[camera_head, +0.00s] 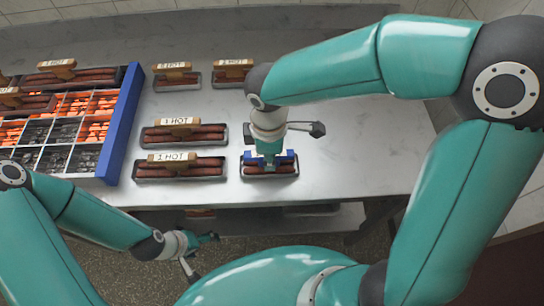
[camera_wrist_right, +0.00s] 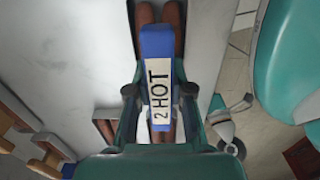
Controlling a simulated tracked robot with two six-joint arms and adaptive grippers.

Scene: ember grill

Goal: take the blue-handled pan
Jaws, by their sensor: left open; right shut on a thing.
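The blue-handled pan (camera_head: 270,171) is near the front edge of the counter, with brown sausages in it. In the right wrist view its blue handle (camera_wrist_right: 157,42) carries a pale label reading "2 HOT". My right gripper (camera_head: 268,154) comes down over it from above and is shut on the handle, one finger on each side. I cannot tell whether the pan rests on the counter or is slightly raised. My left gripper (camera_head: 204,256) is open and empty, low in front of the counter; it also shows in the right wrist view (camera_wrist_right: 236,112).
Brown-handled pans stand to the left (camera_head: 180,168), behind it (camera_head: 185,132) and at the back (camera_head: 232,70). A blue-sided grill (camera_head: 122,125) with glowing and dark coals is at the far left, with more pans on it. The counter (camera_head: 370,150) is clear to the right.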

